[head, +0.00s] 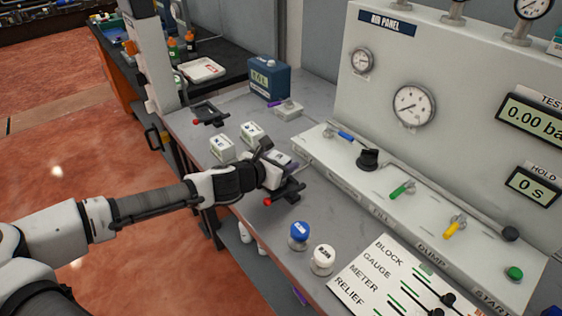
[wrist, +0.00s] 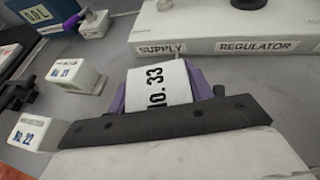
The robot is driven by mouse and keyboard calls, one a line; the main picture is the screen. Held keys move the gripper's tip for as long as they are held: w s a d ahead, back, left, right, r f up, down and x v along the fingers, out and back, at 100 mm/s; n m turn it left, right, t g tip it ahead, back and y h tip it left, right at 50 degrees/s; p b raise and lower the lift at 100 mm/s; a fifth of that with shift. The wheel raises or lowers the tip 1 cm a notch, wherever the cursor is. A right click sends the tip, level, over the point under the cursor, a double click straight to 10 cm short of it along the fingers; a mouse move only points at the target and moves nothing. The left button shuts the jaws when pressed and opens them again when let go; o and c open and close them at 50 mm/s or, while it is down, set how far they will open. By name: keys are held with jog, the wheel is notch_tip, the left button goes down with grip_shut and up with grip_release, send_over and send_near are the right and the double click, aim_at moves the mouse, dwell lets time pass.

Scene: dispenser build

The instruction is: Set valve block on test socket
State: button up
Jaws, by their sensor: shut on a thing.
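My gripper (head: 277,172) is over the grey bench and shut on a white block marked "No. 33" (wrist: 158,88), taken to be the valve block. Purple sides flank the block in the wrist view; I cannot tell whether they belong to it or to my fingers. A dark fixture with a red knob (head: 288,194) is just below and right of my gripper in the head view. It may be the test socket, but no label shows. I cannot tell whether the block touches it, as its underside is hidden.
Two white blocks (head: 222,148) (head: 252,132) stand left of and behind my gripper. Another dark fixture (head: 208,114) and a blue box (head: 269,80) are farther back. The air panel's ledge (head: 340,172) runs along the right. Blue (head: 299,231) and white (head: 322,258) knobs stand in front.

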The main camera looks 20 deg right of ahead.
jog(key=shift+f+b, duration=0.3)
jog(key=shift+f, duration=0.1)
jog(key=o, duration=1.1)
jog(key=p+v, duration=0.3)
jog(key=v, duration=0.8)
jog(key=shift+s, duration=0.1)
